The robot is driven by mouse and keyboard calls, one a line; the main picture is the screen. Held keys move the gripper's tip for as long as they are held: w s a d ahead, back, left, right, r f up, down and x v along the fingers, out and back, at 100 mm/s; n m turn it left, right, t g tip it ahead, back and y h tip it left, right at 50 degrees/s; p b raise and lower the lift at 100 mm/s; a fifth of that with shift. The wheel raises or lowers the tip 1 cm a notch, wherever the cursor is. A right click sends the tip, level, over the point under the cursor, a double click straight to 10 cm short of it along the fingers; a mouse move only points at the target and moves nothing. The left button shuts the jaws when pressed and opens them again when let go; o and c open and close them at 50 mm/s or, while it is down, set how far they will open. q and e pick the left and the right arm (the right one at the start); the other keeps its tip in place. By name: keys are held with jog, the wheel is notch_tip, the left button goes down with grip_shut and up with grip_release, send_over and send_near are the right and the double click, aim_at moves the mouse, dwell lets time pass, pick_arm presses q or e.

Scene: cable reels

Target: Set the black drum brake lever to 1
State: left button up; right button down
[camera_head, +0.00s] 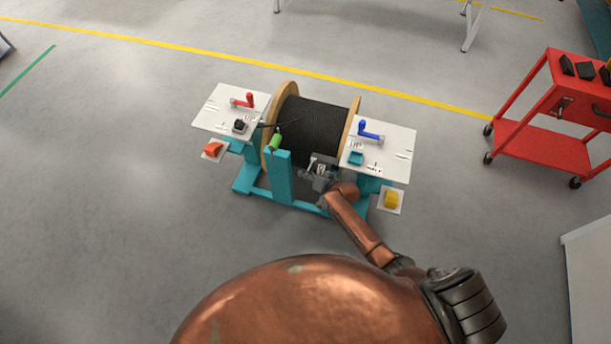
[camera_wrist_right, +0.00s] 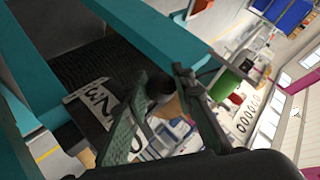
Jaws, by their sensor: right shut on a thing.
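My right gripper (camera_head: 324,175) reaches the front of the black cable drum (camera_head: 315,130), beside a small grey panel with a white label. In the right wrist view, the fingers of my right gripper (camera_wrist_right: 161,84) are shut on a dark round grip, which I take for the black brake lever (camera_wrist_right: 158,86). A white number plate (camera_wrist_right: 92,97) beside it shows a 2 and a 3. More marks on the plate are hidden behind a finger. I cannot tell which number the lever points at. My left gripper is not in view.
The teal reel stand (camera_head: 282,178) carries two white boards. The left board has a red lever (camera_head: 246,101), the right board a blue lever (camera_head: 370,132). A green handle (camera_head: 275,142) tops the front post. A red cart (camera_head: 545,140) stands at right. The left floor is clear.

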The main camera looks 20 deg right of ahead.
jog(key=shift+w+d+r, duration=0.2)
jog(key=shift+w+r, duration=0.2)
jog(key=shift+r, duration=0.2)
jog(key=c, duration=1.9)
grip_release()
jog(key=shift+s, duration=0.1)
jog(key=shift+f, duration=0.2)
jog(key=shift+s, duration=0.3)
jog(key=v, duration=1.1)
jog(key=shift+s+r, duration=0.2)
jog(key=shift+r, duration=0.05)
jog(key=shift+d, duration=0.1)
